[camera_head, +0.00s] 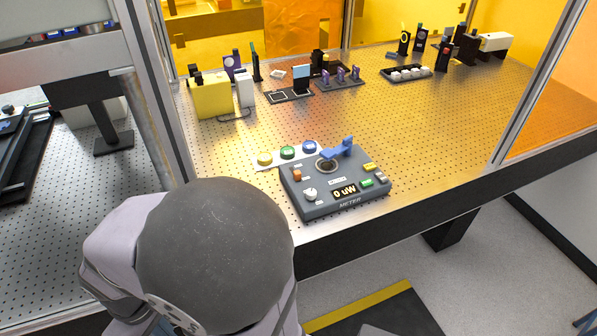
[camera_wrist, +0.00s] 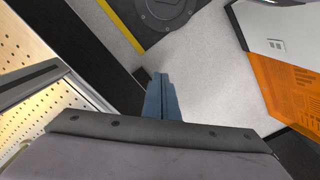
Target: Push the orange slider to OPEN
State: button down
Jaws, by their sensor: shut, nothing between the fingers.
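The dark grey meter box (camera_head: 325,208) sits near the front edge of the perforated table. Its display reads 0 uW. A small orange piece (camera_head: 297,175) stands on the left of its top face; it looks like the orange slider, but its lettering is too small to read. My gripper (camera_wrist: 160,78) shows in the wrist view, shut and empty above the floor, apart from the box. In the head view my arm hides it.
A blue lever part (camera_head: 338,149) rises from the box's back. Yellow, green and blue buttons (camera_head: 287,152) lie behind it. A metal post (camera_head: 165,125) stands left of the box, another (camera_head: 540,85) at right. Optics stand farther back. The table right of the box is clear.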

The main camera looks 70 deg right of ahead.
jog(key=c, duration=1.7)
grip_release()
jog(key=shift+d, duration=0.15)
jog(key=m+p, duration=0.2)
jog(key=m, duration=1.5)
send_near(295, 172)
jog(key=shift+g, duration=0.4)
jog(key=a+f, duration=0.3)
jog(key=a, duration=0.1)
jog(key=w+a+f, duration=0.1)
jog(key=a+f, duration=0.2)
jog(key=a, duration=0.2)
jog(key=w+a+f, duration=0.1)
jog(key=a+f, duration=0.2)
jog(key=a, duration=0.2)
jog(key=shift+w+a+f, duration=0.15)
jog(key=shift+f, duration=0.05)
jog(key=d+r+m+g+h+b, duration=0.25)
jog(key=d+r+m, duration=0.45)
jog(key=d+m, duration=0.4)
jog(key=shift+n+h, duration=0.35)
jog(key=shift+n, duration=0.15)
jog(key=shift+d+p+x, duration=0.25)
jog(key=shift+p+x, duration=0.6)
jog(key=shift+x, duration=0.95)
jog(key=shift+d+p+x, duration=0.2)
jog(key=shift+p+x, duration=0.6)
jog(key=shift+x, duration=1.05)
